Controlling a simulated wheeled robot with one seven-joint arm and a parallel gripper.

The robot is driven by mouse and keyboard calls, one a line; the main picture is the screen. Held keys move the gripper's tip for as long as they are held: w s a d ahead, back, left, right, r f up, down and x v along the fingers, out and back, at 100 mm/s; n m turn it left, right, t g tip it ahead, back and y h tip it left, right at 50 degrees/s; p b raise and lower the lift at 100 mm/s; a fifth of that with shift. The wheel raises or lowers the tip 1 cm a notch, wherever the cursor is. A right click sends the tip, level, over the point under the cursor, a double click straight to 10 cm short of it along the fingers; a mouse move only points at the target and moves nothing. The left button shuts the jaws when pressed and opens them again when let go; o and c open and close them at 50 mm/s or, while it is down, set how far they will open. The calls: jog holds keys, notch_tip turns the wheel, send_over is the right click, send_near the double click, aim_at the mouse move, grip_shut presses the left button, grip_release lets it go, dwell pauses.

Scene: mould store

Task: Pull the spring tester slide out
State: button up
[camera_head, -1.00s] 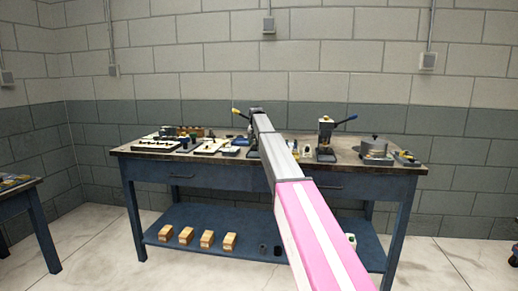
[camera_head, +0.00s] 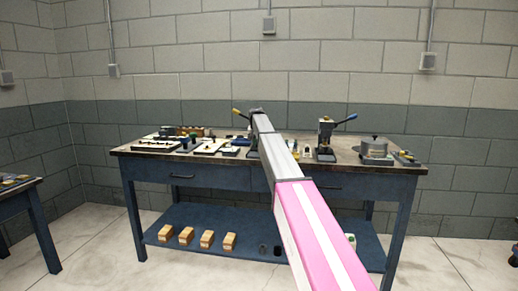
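My arm reaches forward over the blue workbench (camera_head: 225,176). Its far end, where my gripper (camera_head: 257,112) is, lies over the back middle of the bench top. The fingers are too small and too covered by my arm to tell open from shut. A lever device with a yellow-tipped handle (camera_head: 237,111) stands by the arm's end, mostly hidden. A lever press with a blue handle (camera_head: 325,140) stands upright to the right of my arm. I cannot tell which device is the spring tester, and no slide can be made out.
A round metal pot (camera_head: 374,148) stands at the bench's right end. Trays and small parts (camera_head: 208,146) cover the left half. Several wooden blocks (camera_head: 186,235) lie on the lower shelf. Another table (camera_head: 36,215) stands at the left. Floor in front is clear.

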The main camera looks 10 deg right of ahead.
jog(key=shift+s+a, duration=0.25)
jog(key=shift+s, duration=0.55)
jog(key=shift+s+a, duration=0.25)
jog(key=shift+s, duration=0.5)
jog(key=shift+s+a, duration=0.2)
jog(key=shift+s, duration=0.45)
jog(key=shift+s+a, duration=0.25)
jog(key=shift+s, duration=0.35)
jog(key=shift+s+a, duration=0.2)
jog(key=shift+s, duration=0.55)
jog(key=shift+s+a, duration=0.25)
jog(key=shift+s, duration=0.45)
jog(key=shift+s+a, duration=0.2)
jog(key=shift+s, duration=0.45)
jog(key=o, duration=1.5)
jog(key=shift+w, duration=0.1)
jog(key=shift+c, duration=0.2)
jog(key=shift+r, duration=0.15)
